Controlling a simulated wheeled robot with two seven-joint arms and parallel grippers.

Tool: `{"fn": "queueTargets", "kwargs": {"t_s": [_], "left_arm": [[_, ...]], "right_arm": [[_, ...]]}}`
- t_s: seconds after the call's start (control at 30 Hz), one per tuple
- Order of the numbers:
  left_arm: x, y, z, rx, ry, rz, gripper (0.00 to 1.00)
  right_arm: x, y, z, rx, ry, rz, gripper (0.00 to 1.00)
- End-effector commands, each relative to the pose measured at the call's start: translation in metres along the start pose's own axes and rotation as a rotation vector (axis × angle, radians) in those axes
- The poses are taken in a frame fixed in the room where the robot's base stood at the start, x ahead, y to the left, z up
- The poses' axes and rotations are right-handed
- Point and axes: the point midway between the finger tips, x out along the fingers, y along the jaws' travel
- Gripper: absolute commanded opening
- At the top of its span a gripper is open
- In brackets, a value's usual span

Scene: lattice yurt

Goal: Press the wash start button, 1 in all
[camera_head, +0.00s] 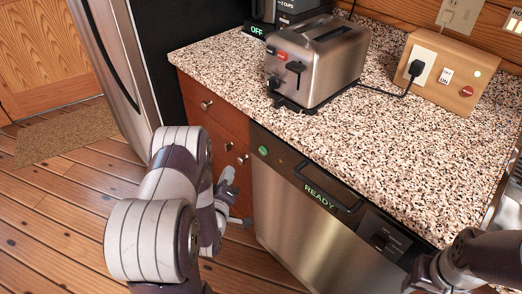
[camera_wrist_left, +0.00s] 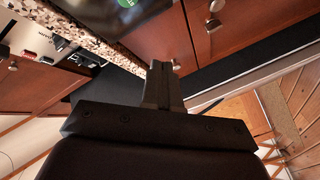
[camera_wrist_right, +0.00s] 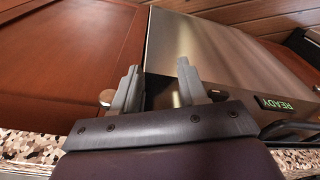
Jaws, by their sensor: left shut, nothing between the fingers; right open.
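The dishwasher (camera_head: 290,215) has a steel front and a dark top strip with a lit READY display (camera_head: 320,196). A round green button (camera_head: 263,150) sits at the left end of that strip; I take it as the wash start button. It also shows, cut off, at the top edge of the left wrist view (camera_wrist_left: 126,3). My left gripper (camera_head: 230,178) is shut and empty, in front of the drawers, below and left of the button and apart from it. My right gripper (camera_wrist_right: 158,78) is open and empty; the READY display also shows in its view (camera_wrist_right: 276,104).
A speckled counter (camera_head: 215,60) overhangs the dishwasher. A toaster (camera_head: 318,65) and a wooden switch box (camera_head: 440,75) with a plug and a red button stand on it. Brown drawers (camera_head: 200,105) are left of the dishwasher; a fridge (camera_head: 115,60) stands beyond. The plank floor (camera_head: 60,190) is open.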

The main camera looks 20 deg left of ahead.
Motion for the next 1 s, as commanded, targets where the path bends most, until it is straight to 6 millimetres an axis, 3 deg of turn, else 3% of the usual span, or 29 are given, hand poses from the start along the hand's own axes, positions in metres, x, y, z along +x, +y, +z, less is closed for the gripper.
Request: {"fn": "queueTargets", "kwargs": {"t_s": [0.17, 0.7, 1.0], "left_arm": [[0.005, 0.002, 0.004, 0.002, -0.003, 0.001, 0.00], [0.062, 0.032, 0.035, 0.003, -0.002, 0.000, 0.00], [0.070, 0.038, 0.038, 0.002, -0.002, -0.001, 0.00]], "right_arm": [[0.002, 0.000, 0.000, 0.000, 0.000, 0.000, 0.43], [0.015, 0.000, 0.002, 0.000, 0.000, 0.000, 0.43], [0.016, 0.000, 0.002, 0.000, 0.000, 0.000, 0.43]]}}
